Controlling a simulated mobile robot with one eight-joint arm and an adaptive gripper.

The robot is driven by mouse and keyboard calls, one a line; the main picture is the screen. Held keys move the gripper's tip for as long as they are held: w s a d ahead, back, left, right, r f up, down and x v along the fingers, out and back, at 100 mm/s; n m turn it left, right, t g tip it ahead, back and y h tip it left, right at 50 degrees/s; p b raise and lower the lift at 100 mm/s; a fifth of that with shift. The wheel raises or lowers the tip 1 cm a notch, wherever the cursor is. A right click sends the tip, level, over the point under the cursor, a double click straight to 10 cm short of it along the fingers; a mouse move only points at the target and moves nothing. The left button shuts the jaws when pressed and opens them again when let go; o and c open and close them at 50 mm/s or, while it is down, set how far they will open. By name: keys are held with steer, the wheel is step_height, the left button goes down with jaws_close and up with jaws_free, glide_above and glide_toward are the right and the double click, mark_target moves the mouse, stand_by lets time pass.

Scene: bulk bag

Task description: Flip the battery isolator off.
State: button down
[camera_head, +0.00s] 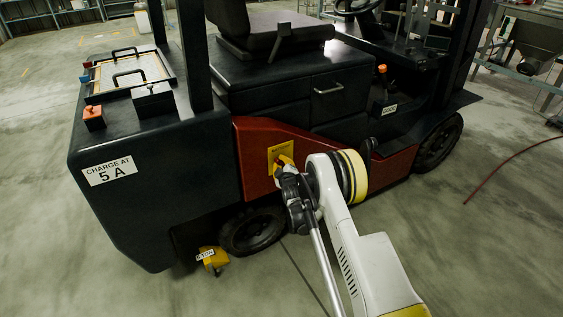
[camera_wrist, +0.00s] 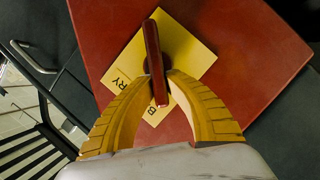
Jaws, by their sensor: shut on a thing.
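The battery isolator is a red handle (camera_wrist: 153,58) on a yellow plate (camera_wrist: 190,55) with black lettering, fixed to the red side panel (camera_wrist: 268,50) of the forklift. In the wrist view my gripper (camera_wrist: 160,85) has its two yellow fingers shut on the lower part of the handle, one on each side. In the head view my gripper (camera_head: 283,163) is at the yellow plate (camera_head: 272,153) on the forklift's red panel, and it hides most of the handle. The handle's round base shows partly behind it.
The dark forklift (camera_head: 150,135) fills the upper left and middle. Its body carries a label (camera_head: 108,170) reading "CHARGE AT 5 A". A yellow wheel chock (camera_head: 213,260) lies by the near wheel (camera_head: 253,231). A red hose (camera_head: 515,158) lies at right. The floor at lower right is clear.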

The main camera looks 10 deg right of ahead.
steer(key=shift+a+f+n+t+h, duration=0.1)
steer(key=shift+f+n+t+h, duration=0.15)
steer(key=shift+n, duration=0.35)
steer(key=shift+a+f+n+t+h, duration=0.15)
steer(key=shift+n+t, duration=0.1)
steer(key=shift+n, duration=0.35)
steer(key=shift+d, duration=0.1)
steer(key=c, duration=1.4)
jaws_free()
steer(key=shift+s+a+r, duration=0.1)
steer(key=shift+s+r, duration=0.1)
steer(key=shift+s, duration=1.05)
steer(key=shift+s+a+r, duration=0.1)
steer(key=shift+s+r, duration=0.05)
steer(key=shift+s, duration=1.15)
steer(key=shift+s+r, duration=0.2)
steer(key=shift+s, duration=1.05)
